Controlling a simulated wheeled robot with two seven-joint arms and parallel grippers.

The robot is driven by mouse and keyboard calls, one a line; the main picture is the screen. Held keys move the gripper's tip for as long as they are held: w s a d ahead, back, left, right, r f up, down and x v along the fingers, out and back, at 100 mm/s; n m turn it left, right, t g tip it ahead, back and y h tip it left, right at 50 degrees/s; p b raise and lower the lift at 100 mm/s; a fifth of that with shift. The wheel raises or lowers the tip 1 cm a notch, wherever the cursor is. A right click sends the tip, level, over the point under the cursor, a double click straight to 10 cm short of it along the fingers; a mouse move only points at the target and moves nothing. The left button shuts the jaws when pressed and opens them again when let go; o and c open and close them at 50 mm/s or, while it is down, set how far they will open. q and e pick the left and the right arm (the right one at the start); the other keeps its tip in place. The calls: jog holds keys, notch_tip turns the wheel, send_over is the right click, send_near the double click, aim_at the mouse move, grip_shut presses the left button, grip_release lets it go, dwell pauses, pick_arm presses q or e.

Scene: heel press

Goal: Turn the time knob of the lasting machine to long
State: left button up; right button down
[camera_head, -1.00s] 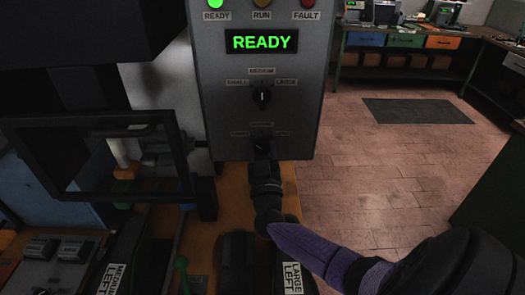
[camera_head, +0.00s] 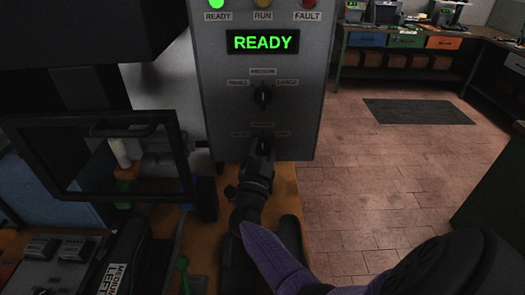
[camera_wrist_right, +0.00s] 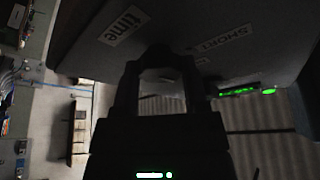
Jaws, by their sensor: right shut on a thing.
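The lasting machine's grey control panel (camera_head: 215,100) stands upright in the head view, its screen reading READY. The time knob sits low on it, under three small labels, and is mostly hidden by my right gripper (camera_head: 262,152), which is shut on it. I cannot tell where the knob points. The size knob (camera_head: 263,96) above is untouched. My left gripper is not in view.
A black framed guard (camera_head: 120,130) stands left of the panel. An orange-brown bench top (camera_head: 205,240) lies below, with dark lasts and a grey button box (camera_head: 50,262) at left.

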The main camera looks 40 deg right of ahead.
jog(key=m+g, duration=0.1)
jog(key=m, duration=0.2)
jog(key=m+g+p, duration=0.1)
jog(key=m+g, duration=0.1)
jog(key=m, duration=0.1)
jog(key=shift+a+r+m, duration=0.1)
jog(key=shift+m, duration=0.3)
jog(key=shift+m+g+y+p, duration=0.25)
jog(key=shift+m+g+p, duration=0.25)
jog(key=shift+m, duration=0.85)
jog(key=shift+m+g+y+p, duration=0.25)
jog(key=shift+m+g+p, duration=0.2)
jog(key=shift+m, duration=0.9)
jog(key=shift+c, duration=0.5)
grip_release()
